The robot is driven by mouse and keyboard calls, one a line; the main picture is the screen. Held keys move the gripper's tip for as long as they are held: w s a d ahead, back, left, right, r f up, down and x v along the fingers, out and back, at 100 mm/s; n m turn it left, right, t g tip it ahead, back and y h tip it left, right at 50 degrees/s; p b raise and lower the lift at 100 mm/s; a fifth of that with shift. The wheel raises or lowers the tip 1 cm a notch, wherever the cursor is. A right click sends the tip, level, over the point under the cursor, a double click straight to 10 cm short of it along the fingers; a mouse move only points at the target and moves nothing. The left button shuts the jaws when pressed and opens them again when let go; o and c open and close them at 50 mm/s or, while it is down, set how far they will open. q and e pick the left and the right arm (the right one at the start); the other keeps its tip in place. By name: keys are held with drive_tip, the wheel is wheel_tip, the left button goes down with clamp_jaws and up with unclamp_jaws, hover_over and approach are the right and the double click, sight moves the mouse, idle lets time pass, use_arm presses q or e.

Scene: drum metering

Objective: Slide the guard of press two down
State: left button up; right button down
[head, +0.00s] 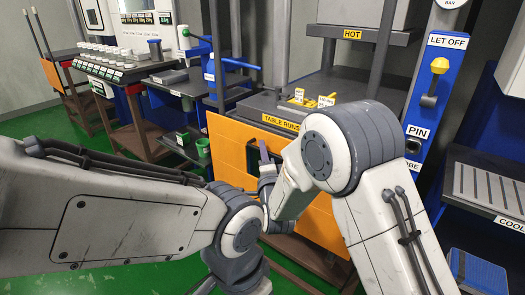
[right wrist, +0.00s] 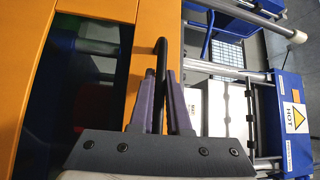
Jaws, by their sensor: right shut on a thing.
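The orange guard (head: 232,150) shows in the head view as a panel on the front of the middle press, below a yellow "TABLE RUNS" label, partly hidden by my arms. In the right wrist view the orange guard (right wrist: 105,22) has a dark window and an upright black handle bar (right wrist: 160,60). My right gripper (head: 264,158) is at the panel's front. Its purple fingers (right wrist: 161,90) are shut on the black handle, one on either side. My left arm crosses the lower left, and its gripper does not show. I cannot read which press number this is.
A blue post (head: 420,130) with a yellow knob stands to the right. A black rack (head: 485,190) is at the far right. A bench (head: 115,68) with several white items stands at the left. Blue parts with a "HOT" sign (right wrist: 298,118) and metal rods lie beside the guard.

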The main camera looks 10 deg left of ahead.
use_arm(q)
wheel_tip(320, 180, down, 3)
drive_tip(key=shift+b, duration=0.95)
use_arm(e)
wheel_tip(320, 180, down, 4)
drive_tip(key=shift+r, duration=0.25)
drive_tip(key=shift+f, duration=0.1)
drive_tip(key=c, duration=0.9)
unclamp_jaws()
drive_tip(key=shift+s, duration=0.15)
use_arm(q)
drive_tip(key=shift+r, duration=0.15)
use_arm(e)
drive_tip(key=v, duration=1)
drive_tip(key=shift+s, duration=0.15)
